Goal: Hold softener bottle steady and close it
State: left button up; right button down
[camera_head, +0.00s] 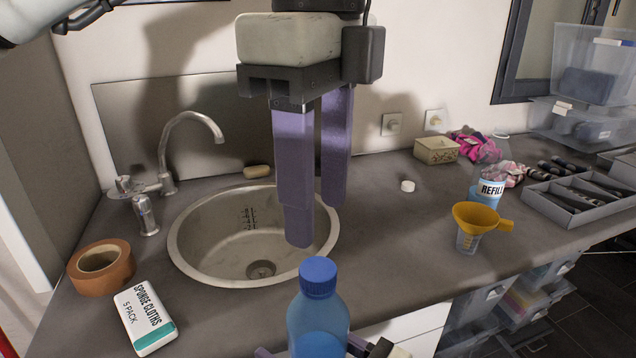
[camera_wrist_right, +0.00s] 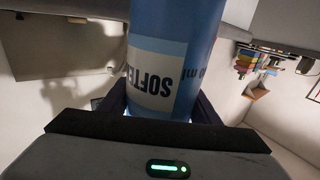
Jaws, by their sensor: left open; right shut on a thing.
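The softener bottle (camera_head: 318,322) is a blue translucent bottle, upright at the bottom centre of the head view. Its blue cap (camera_head: 318,277) sits on its neck; I cannot tell how tight it is. My right gripper (camera_wrist_right: 160,108) is shut on the bottle's body, with its purple fingers on both sides. The bottle's "SOFTE…" label (camera_wrist_right: 158,75) shows in the right wrist view. My left gripper (camera_head: 316,222) is open and empty, with its purple fingers pointing down above the sink, higher than the cap and apart from it. The bottle's base is hidden.
A round sink (camera_head: 215,270) with a tap (camera_head: 170,150) lies behind the bottle. Orange tape (camera_head: 101,268) and sponge cloths (camera_head: 146,318) are at the left. A yellow funnel (camera_head: 476,217), a refill bottle (camera_head: 487,192), a small white cap (camera_head: 407,186) and a grey tray (camera_head: 575,205) are at the right.

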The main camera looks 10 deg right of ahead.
aim_at(317, 268)
pick_arm(q)
notch_tip(317, 268, down, 8)
jog(key=shift+r, duration=0.2)
jog(key=shift+c, duration=0.3)
